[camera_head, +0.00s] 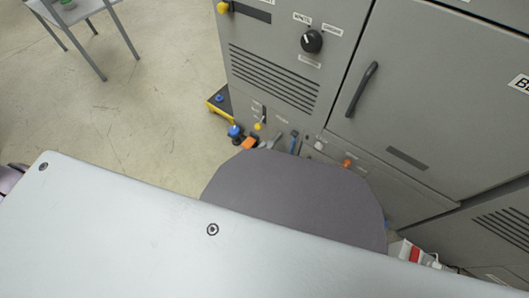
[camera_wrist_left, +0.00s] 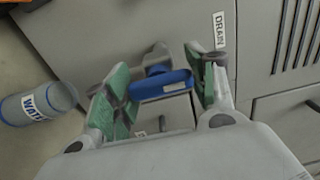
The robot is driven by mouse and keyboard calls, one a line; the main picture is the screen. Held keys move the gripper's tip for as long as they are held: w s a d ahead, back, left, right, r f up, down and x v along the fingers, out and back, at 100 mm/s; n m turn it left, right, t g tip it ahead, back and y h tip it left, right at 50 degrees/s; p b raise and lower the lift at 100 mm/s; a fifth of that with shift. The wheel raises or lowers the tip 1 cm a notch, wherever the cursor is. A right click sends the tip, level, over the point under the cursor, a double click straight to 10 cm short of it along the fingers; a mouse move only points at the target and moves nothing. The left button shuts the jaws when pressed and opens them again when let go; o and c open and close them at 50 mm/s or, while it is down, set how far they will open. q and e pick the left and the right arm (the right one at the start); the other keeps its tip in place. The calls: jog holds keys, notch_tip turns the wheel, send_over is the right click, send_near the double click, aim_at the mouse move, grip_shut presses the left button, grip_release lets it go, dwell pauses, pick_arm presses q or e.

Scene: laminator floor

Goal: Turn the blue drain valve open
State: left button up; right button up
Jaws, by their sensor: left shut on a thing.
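The blue drain valve handle (camera_wrist_left: 160,85) shows in the left wrist view, beside the DRAIN label (camera_wrist_left: 220,30) on the grey cabinet. It lies crosswise, running slightly up to the right, in front of a grey pipe fitting (camera_wrist_left: 157,58). My left gripper (camera_wrist_left: 163,80) has its green-padded fingers on both sides of the handle and is shut on it. The handle's far side is hidden. In the head view, a small blue lever (camera_head: 294,142) shows low on the machine; I cannot tell whether it is the same valve. My right gripper is not in view.
A bottle marked WATER (camera_wrist_left: 38,103) lies left of the gripper in the wrist view.

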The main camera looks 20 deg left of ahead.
pick_arm(q)
jog(key=shift+f, duration=0.1)
jog(key=o, duration=1)
jog(key=shift+o, duration=0.2)
jog(key=shift+s, duration=0.15)
jog(key=v, duration=1.1)
jog(key=shift+s+a, duration=0.15)
jog(key=shift+s, duration=0.2)
